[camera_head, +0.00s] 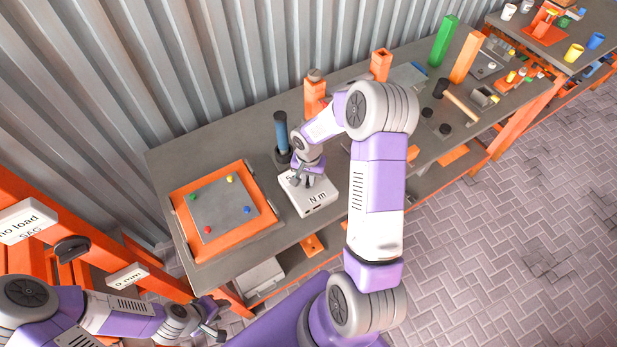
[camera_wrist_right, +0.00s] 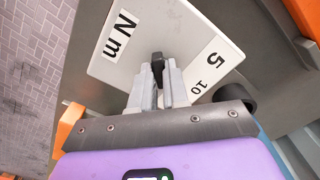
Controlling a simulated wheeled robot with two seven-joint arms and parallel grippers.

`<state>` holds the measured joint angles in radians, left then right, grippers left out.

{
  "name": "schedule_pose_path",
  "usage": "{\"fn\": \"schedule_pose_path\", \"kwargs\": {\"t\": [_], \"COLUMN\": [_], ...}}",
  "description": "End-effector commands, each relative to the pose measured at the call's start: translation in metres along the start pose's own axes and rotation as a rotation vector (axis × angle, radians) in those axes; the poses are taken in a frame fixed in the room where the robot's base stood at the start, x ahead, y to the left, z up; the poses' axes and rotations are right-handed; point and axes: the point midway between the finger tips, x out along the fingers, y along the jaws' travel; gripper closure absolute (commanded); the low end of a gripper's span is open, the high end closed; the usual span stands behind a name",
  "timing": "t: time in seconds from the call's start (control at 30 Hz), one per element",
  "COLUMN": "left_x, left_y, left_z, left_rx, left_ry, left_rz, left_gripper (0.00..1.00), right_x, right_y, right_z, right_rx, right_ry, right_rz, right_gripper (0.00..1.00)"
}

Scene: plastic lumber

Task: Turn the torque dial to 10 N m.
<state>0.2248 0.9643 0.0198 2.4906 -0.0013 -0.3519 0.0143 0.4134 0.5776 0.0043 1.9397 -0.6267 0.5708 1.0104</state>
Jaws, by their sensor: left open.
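A white box (camera_head: 328,193) with an "N m" label stands on the grey workbench, right of the orange-framed plate. In the right wrist view the box's top face (camera_wrist_right: 180,30) carries "N m", "5" and "10" labels. The black torque dial (camera_wrist_right: 157,61) stands on that face between the fingertips. My right gripper (camera_head: 307,182) is over the box; in its wrist view the fingers (camera_wrist_right: 158,75) close on the dial from both sides. The dial's exact setting is hidden by the fingers. My left gripper (camera_head: 216,322) is open and empty, low at the left, away from the box.
A blue-handled tool (camera_head: 281,133) stands close behind the box. The orange-framed plate (camera_head: 180,237) with coloured knobs lies to the left. An orange block (camera_head: 314,97) stands behind my right arm. Orange racking (camera_head: 165,280) is near my left arm.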

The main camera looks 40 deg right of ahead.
Motion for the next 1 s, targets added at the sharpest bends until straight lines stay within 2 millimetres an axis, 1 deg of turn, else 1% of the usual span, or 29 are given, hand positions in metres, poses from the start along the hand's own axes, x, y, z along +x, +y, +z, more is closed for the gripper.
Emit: {"fn": "schedule_pose_path", "kwargs": {"t": [0.03,0.07,0.1,0.37,0.53,0.77,1.0], "left_x": [0.000,0.000,0.000,0.000,0.002,0.007,0.011], "left_y": [0.000,0.000,0.000,0.000,-0.001,-0.003,-0.004], "left_z": [0.000,0.000,0.000,0.000,0.000,0.000,0.000], "left_rx": [0.000,0.000,0.000,0.000,0.000,0.000,0.000], "left_ry": [0.000,0.000,0.000,0.000,0.000,0.000,0.000], "left_rz": [0.000,0.000,0.000,0.000,0.000,0.000,0.000], "left_gripper": [0.57,0.57,0.57,0.57,0.57,0.57,0.57], "right_x": [0.000,0.000,0.000,0.000,0.000,0.000,0.000], "right_y": [0.000,0.000,0.000,0.000,0.000,0.000,-0.001], "right_z": [0.000,0.000,0.000,0.000,0.000,0.000,0.000], "right_rx": [0.000,0.000,0.000,-0.010,-0.058,-0.208,-0.414], "right_ry": [0.000,0.000,0.000,0.000,0.000,0.000,0.001], "right_rz": [0.000,0.000,0.000,0.000,-0.001,0.000,-0.001], "right_gripper": [0.94,0.98,1.00,1.00,1.00,1.00,1.00]}}
